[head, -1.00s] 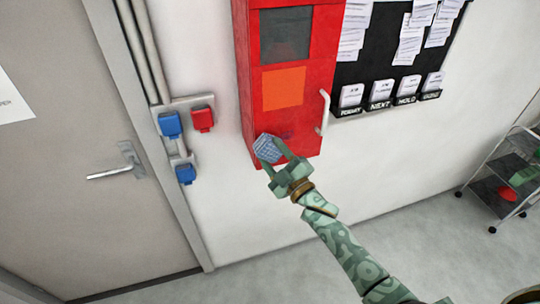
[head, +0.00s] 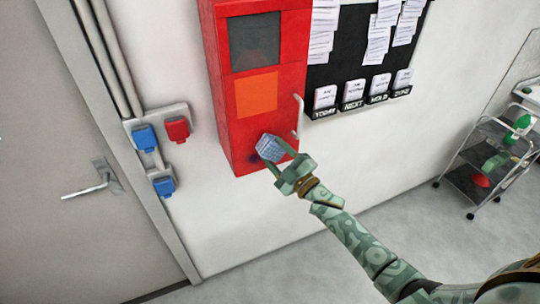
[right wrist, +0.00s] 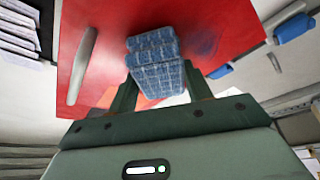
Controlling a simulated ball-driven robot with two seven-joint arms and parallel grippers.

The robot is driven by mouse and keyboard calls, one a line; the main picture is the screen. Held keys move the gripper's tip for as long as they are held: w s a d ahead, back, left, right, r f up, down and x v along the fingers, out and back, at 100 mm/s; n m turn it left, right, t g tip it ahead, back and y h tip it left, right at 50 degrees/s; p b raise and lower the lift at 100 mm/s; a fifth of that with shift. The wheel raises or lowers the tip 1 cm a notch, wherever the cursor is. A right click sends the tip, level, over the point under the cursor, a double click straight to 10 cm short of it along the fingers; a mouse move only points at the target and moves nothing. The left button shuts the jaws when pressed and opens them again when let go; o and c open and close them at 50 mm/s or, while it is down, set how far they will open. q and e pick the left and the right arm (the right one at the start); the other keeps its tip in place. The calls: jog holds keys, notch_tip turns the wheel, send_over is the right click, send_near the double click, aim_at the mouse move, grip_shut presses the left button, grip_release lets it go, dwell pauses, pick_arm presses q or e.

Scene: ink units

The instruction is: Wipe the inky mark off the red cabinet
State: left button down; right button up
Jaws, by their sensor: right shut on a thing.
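The red cabinet (head: 221,100) hangs on the white wall in the head view and fills much of the right wrist view (right wrist: 100,25). A dark inky smudge (head: 252,157) shows low on its front, just left of the cloth; it also shows in the right wrist view (right wrist: 204,42). My right gripper (head: 281,160) is shut on a folded blue checked cloth (head: 269,147), which is at the cabinet's lower front. The cloth also shows between the fingers in the right wrist view (right wrist: 155,60). I cannot tell whether it touches the cabinet. My left gripper is not in view.
A pale handle (head: 298,116) stands out from the cabinet's right side, above the gripper. Blue and red sockets (head: 177,129) are on the wall at left, beside a door (head: 60,130). A black board (head: 345,65) and a cart (head: 485,160) are at right.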

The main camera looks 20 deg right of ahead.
jog(key=shift+d, duration=1.1)
jog(key=shift+s+p, duration=0.35)
jog(key=shift+s, duration=0.2)
jog(key=shift+s+p, duration=0.9)
jog(key=shift+s, duration=1.45)
jog(key=s+p, duration=0.1)
jog(key=s, duration=0.2)
jog(key=shift+d, duration=0.1)
